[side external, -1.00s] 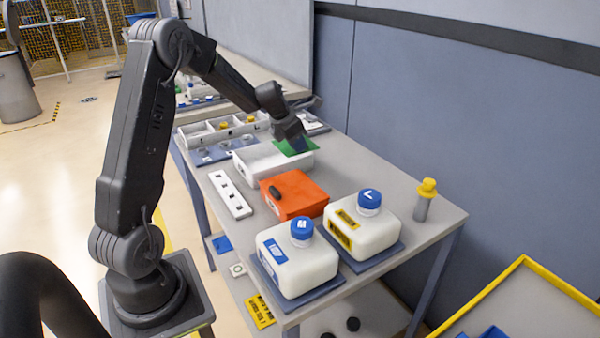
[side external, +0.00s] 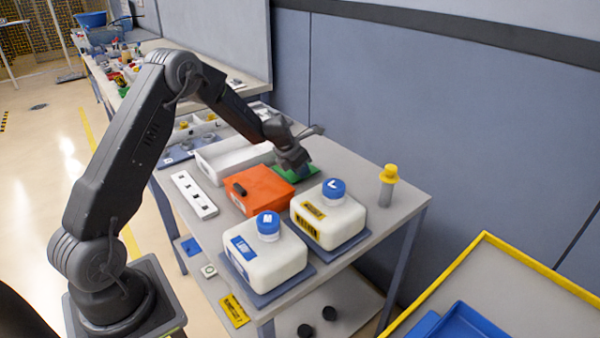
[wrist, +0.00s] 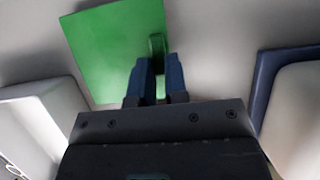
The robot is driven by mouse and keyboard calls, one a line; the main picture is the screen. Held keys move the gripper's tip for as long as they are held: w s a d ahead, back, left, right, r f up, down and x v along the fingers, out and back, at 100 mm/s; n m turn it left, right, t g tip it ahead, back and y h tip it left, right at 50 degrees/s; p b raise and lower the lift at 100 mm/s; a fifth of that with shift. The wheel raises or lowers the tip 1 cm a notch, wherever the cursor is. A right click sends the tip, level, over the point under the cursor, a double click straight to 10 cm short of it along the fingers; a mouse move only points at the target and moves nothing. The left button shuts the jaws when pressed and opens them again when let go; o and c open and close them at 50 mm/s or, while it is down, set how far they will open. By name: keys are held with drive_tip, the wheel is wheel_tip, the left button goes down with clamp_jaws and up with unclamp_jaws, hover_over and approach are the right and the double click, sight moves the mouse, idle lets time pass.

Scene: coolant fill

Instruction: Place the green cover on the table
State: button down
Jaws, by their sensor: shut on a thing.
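The green cover (side external: 308,172) is a flat plate with a small upright handle, and my dark arm partly hides it in the side view. My gripper (wrist: 160,78) is shut on that handle, with its two blue fingers around it. In the wrist view most of the green plate (wrist: 112,42) lies beyond the fingers, over the grey table. The cover is beside the open white box (side external: 208,166), behind the orange lid and the white jugs. It is low over the table (side external: 372,240); I cannot tell whether it touches.
An orange block (side external: 256,192) with a black handle stands near the white box. White jugs with blue caps, marked M (side external: 268,258) and L (side external: 330,222), stand in front on blue mats. A yellow-capped cylinder (side external: 388,187) is at the right.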

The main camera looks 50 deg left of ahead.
drive_tip(key=shift+f, duration=0.6)
drive_tip(key=c, duration=1.1)
unclamp_jaws()
drive_tip(key=shift+f, duration=0.1)
drive_tip(key=shift+c, duration=0.2)
